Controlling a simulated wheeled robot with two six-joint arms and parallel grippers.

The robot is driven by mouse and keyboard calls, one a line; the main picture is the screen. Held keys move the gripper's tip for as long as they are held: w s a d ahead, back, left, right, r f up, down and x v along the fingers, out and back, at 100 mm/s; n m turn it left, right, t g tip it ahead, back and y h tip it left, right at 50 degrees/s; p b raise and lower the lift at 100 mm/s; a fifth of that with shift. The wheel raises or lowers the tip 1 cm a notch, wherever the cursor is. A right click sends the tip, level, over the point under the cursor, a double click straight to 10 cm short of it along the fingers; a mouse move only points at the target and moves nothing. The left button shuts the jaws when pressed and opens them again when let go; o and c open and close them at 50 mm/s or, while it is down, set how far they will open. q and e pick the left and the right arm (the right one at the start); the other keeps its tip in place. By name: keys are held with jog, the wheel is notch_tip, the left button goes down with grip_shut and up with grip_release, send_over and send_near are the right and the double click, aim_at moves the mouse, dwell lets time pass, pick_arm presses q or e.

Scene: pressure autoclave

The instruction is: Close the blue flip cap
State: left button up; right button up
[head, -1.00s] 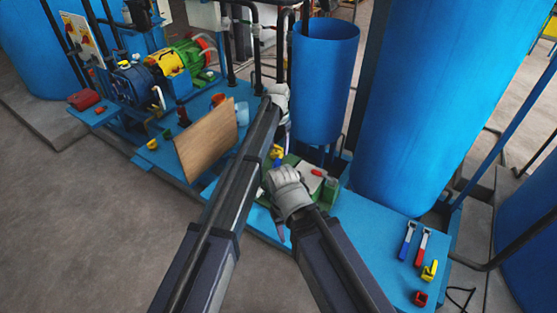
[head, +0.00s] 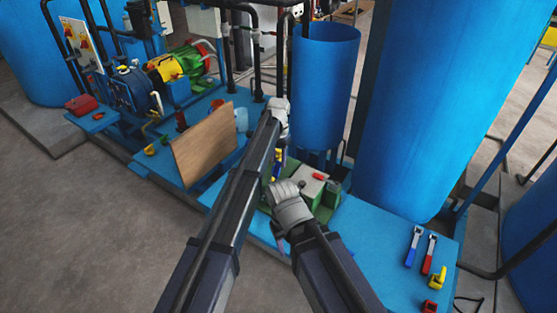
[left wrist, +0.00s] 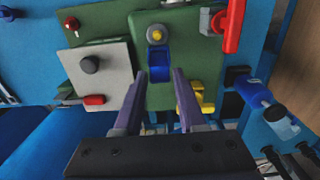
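The blue flip cap (left wrist: 159,60) is in the left wrist view, on a green panel (left wrist: 190,45) below a round fitting with a yellow centre (left wrist: 156,34). The cap's lid angle is hard to tell. My left gripper (left wrist: 160,84) is open, its two purple fingers apart on either side of the cap's lower end, with nothing clearly held. In the head view my left gripper (head: 283,152) points down over the green unit, and its arm hides part of it. My right gripper (head: 279,240) hangs in front of that unit; its finger gap does not show.
A pale plate with a dark knob (left wrist: 98,72), a red lever (left wrist: 233,27) and a yellow part (left wrist: 204,100) surround the cap. A brown board (head: 203,143) stands left of my arms. A blue tank (head: 323,85) stands close behind. The blue platform (head: 375,235) is partly clear at right.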

aim_at(277, 171)
pick_arm(q)
grip_shut()
jog(key=shift+s+a, duration=0.1)
